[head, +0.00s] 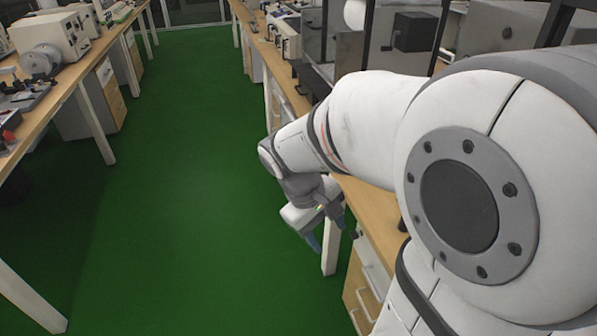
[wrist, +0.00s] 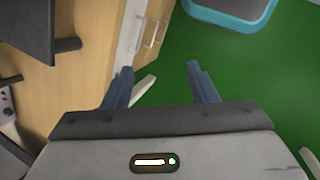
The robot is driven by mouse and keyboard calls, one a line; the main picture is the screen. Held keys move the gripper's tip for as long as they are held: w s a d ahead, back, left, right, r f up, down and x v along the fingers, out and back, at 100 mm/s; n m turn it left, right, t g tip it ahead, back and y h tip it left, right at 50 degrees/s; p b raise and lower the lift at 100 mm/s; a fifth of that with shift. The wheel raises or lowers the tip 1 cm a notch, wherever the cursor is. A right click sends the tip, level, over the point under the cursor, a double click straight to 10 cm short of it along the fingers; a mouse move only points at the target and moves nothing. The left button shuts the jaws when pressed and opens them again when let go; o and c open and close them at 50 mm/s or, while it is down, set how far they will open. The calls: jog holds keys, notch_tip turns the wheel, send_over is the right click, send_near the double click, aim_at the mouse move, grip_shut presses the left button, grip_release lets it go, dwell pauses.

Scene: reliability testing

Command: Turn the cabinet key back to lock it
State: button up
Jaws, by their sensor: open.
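I cannot make out a key or a lock in either view. My gripper (head: 327,230) hangs low by the bench's front edge, close to a white table leg.
The right-hand bench (head: 362,203) runs along my arm, with equipment on it. A white leg (head: 331,252) stands just beside the gripper. The left bench (head: 58,98) carries instruments. The green floor (head: 190,190) between the benches is clear.

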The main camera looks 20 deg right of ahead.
jog(key=w+d+f+n+g+h+b, duration=0.1)
jog(key=w+d+f+n+h+b, duration=0.3)
jog(key=f, duration=0.5)
jog(key=w+d+f+n+g+h+b, duration=0.25)
jog(key=w+d+f+h+b, duration=0.2)
jog(key=w+f+b, duration=0.35)
jog(key=n+t+h+b, duration=0.4)
jog(key=n+h+b, duration=0.1)
jog(key=n+b, duration=0.15)
send_near(351, 235)
jog(key=d, duration=0.1)
jog(key=shift+n, duration=0.3)
jog(key=d, duration=0.2)
jog(key=d+b, duration=0.1)
jog(key=d, duration=0.5)
jog(key=shift+s+f, duration=0.15)
jog(key=shift+f, duration=0.15)
jog(key=shift+a, duration=0.1)
jog(key=shift+c, duration=0.4)
